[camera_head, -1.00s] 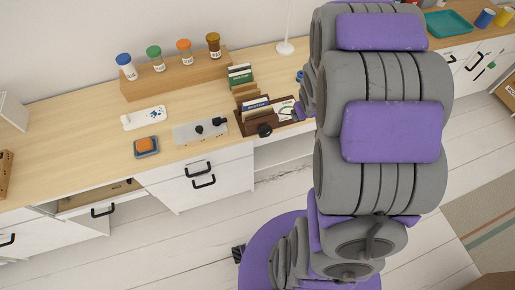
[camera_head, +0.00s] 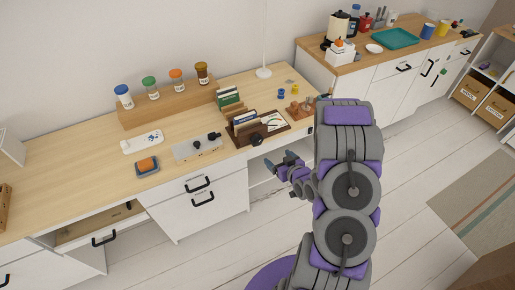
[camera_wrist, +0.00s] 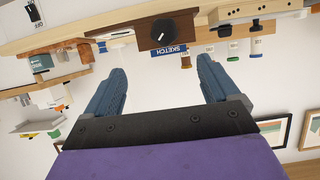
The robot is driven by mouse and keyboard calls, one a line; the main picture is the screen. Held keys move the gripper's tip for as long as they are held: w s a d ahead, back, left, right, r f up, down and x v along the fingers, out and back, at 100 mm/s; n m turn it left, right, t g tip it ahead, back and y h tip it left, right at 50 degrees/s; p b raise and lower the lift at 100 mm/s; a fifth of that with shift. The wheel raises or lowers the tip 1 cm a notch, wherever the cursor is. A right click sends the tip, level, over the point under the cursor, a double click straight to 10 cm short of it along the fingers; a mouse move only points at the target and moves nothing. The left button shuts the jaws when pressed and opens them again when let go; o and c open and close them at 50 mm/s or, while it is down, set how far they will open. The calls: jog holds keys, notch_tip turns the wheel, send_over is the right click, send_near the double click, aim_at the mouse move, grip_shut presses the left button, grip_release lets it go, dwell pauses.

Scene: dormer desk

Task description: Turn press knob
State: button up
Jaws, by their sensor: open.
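A round black knob (camera_head: 257,140) sits on the front of a dark brown wooden holder (camera_head: 275,137) at the desk's front edge. In the upside-down wrist view, the knob (camera_wrist: 162,31) shows a light pointer line, with a blue "SKETCH" label near it. A grey box (camera_head: 197,148) with black knobs stands left of the holder; I cannot tell which knob is the press knob. My gripper (camera_head: 279,160) is open and empty in front of the desk, right of and below the brown holder's knob. In the wrist view that knob lies beyond the gap between the fingers (camera_wrist: 160,68), apart from them.
Several jars stand on a wooden riser (camera_head: 165,107) behind. Drawers (camera_head: 200,190) front the desk below. Open floor (camera_head: 190,250) lies in front.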

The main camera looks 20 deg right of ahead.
jog(key=b, duration=0.2)
send_near(258, 142)
jog(key=b+x, duration=0.1)
jog(key=x, duration=0.8)
jog(key=shift+w+d+f+b, duration=0.1)
jog(key=shift+f+b, duration=0.15)
jog(key=shift+b, duration=0.05)
jog(key=shift+w, duration=0.4)
jog(key=shift+f, duration=0.1)
jog(key=c, duration=1.1)
